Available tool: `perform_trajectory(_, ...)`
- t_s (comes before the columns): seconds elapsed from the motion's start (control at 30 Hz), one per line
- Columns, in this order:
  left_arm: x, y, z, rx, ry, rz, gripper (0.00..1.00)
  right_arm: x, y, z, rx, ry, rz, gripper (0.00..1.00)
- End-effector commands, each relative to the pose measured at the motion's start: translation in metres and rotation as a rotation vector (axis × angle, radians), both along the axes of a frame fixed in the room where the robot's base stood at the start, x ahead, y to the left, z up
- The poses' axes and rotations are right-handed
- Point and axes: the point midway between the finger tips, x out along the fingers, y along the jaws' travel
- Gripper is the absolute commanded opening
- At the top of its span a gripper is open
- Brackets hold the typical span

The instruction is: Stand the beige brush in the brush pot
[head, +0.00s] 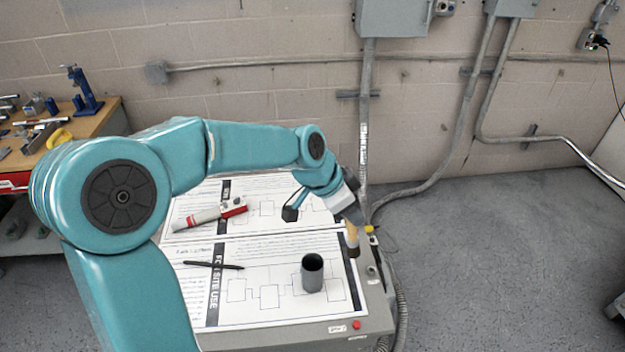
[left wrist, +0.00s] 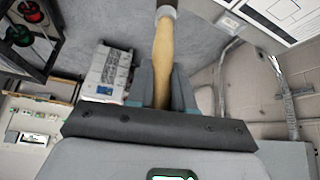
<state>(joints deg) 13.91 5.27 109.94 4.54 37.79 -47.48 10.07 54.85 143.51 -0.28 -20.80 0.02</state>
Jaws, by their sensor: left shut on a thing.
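The beige brush (head: 351,237) hangs from my left gripper (head: 349,220), roughly upright, with its dark end downward. In the left wrist view, the beige handle (left wrist: 163,55) runs between the two fingers of my left gripper (left wrist: 162,82), which is shut on it; the dark end is cut off by the top edge. The brush pot (head: 312,273), a dark grey open cylinder, stands upright on the printed sheet at the front right of the cabinet top. The brush is apart from the pot, above and to its right in the head view. My right gripper is out of view.
A red-and-white tube (head: 208,216) and a black pen (head: 213,265) lie on the sheets, left of the pot. A yellow knob (head: 370,230) and red button (head: 357,325) sit along the cabinet's edge. A workbench (head: 85,135) with tools stands at left.

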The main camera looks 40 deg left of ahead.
Motion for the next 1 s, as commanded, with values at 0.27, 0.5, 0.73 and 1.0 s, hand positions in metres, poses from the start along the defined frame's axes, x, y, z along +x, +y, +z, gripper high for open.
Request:
perform_trajectory(0.27,-0.057,0.048,0.049,0.077,0.092,-0.079,0.0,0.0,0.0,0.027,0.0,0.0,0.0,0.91)
perform_trajectory(0.5,-0.062,0.051,0.05,0.084,0.101,-0.089,0.0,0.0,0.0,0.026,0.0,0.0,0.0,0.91)
perform_trajectory(0.73,-0.062,0.05,0.05,0.083,0.1,-0.088,0.0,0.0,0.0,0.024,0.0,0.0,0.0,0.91)
perform_trajectory(1.0,-0.063,0.05,0.039,0.08,0.098,-0.087,0.0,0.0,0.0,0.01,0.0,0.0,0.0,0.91)
